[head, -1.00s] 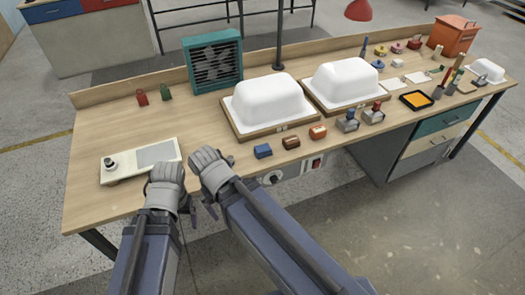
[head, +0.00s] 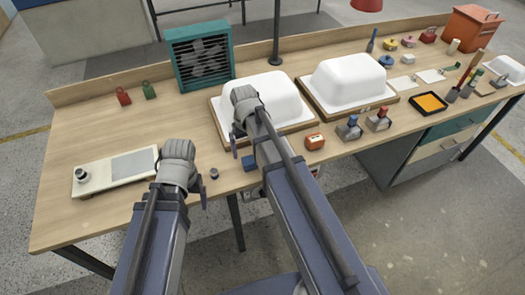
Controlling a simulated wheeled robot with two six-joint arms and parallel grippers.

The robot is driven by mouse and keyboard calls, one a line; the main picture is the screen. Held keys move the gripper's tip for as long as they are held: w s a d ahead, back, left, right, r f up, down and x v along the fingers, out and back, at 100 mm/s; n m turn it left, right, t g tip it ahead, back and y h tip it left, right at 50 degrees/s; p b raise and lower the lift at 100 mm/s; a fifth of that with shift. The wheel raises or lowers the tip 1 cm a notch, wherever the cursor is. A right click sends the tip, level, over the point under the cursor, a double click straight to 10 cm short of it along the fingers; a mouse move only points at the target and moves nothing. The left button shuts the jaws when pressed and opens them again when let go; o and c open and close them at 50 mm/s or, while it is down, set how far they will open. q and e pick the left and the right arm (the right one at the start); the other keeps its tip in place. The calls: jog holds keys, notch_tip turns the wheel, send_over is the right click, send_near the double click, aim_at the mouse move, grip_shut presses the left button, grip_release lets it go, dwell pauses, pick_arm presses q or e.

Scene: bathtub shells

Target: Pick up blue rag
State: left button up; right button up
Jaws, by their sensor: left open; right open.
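The blue rag (head: 249,162) is a small folded block near the table's front edge. In the head view it is mostly hidden by my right forearm, with a bit showing at its left. My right gripper (head: 236,130) hangs over the front of the left white tub shell, above and behind the rag; it is open, with no held thing visible. My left gripper (head: 190,182) is open and empty over the front edge, left of the rag, beside the pale panel with a knob.
Two white tub shells (head: 272,95) (head: 350,82) stand on wooden boards. A small dark round piece (head: 214,173) lies between the grippers.

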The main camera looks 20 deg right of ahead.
aim_at(251, 160)
jog(key=shift+w+d, duration=0.55)
jog(key=shift+w, duration=0.05)
jog(key=shift+s, duration=0.1)
jog(key=shift+f+b, duration=0.2)
jog(key=shift+b, duration=0.1)
notch_tip(251, 160, down, 2)
jog(key=shift+f+b, duration=0.1)
jog(key=shift+b, duration=1)
jog(key=f+b, duration=0.5)
jog(key=shift+s+f, duration=0.1)
jog(key=shift+s, duration=0.1)
